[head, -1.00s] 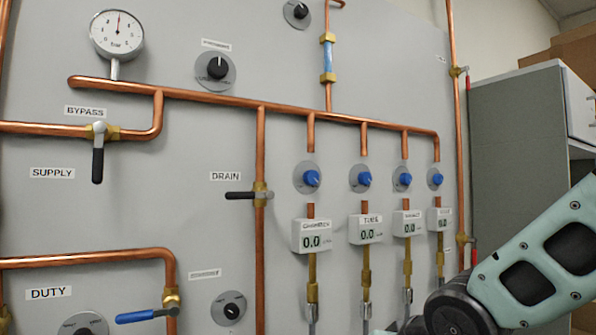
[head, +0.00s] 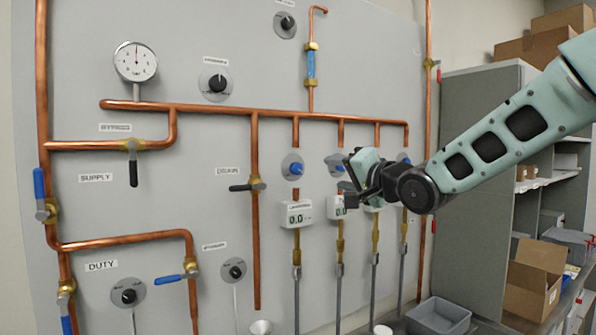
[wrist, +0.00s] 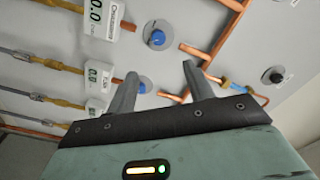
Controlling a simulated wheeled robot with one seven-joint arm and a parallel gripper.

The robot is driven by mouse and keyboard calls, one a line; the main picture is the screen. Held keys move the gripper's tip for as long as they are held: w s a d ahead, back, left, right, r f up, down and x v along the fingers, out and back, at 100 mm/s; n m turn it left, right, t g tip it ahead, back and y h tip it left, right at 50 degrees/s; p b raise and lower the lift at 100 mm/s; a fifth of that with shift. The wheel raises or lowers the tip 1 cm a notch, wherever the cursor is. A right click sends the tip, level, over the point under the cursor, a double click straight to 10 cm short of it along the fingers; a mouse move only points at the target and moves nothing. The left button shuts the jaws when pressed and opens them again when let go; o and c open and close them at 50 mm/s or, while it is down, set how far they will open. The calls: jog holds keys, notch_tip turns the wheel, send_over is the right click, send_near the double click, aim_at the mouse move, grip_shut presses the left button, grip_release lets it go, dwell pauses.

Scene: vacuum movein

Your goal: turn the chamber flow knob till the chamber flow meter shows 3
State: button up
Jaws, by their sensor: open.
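The chamber flow knob (head: 293,166) is a blue knob on a round grey plate, leftmost in the row, under a copper branch pipe. Below it, the white chamber flow meter (head: 297,214) reads 0.0. In the wrist view the knob (wrist: 157,38) lies beyond the fingertips, roughly between them, and the meter (wrist: 97,15) is at the top, partly cut off. My gripper (head: 345,182) is open and empty, right of the chamber knob and in front of the neighbouring column. It touches nothing that I can make out. The fingers (wrist: 159,72) are spread in the wrist view.
Another blue knob (wrist: 141,88) shows beside my left finger. The drain valve's dark handle (head: 241,187) is left of the chamber column. A grey shelf unit (head: 470,170) stands right of the panel. A grey bin (head: 440,315) sits below.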

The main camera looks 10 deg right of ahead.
aim_at(298, 169)
jog(key=p+x, duration=0.3)
jog(key=x, duration=1.2)
jog(key=shift+w+a+f, duration=0.15)
jog(key=shift+w+f, duration=0.05)
jog(key=shift+w, duration=0.3)
jog(key=c, duration=1)
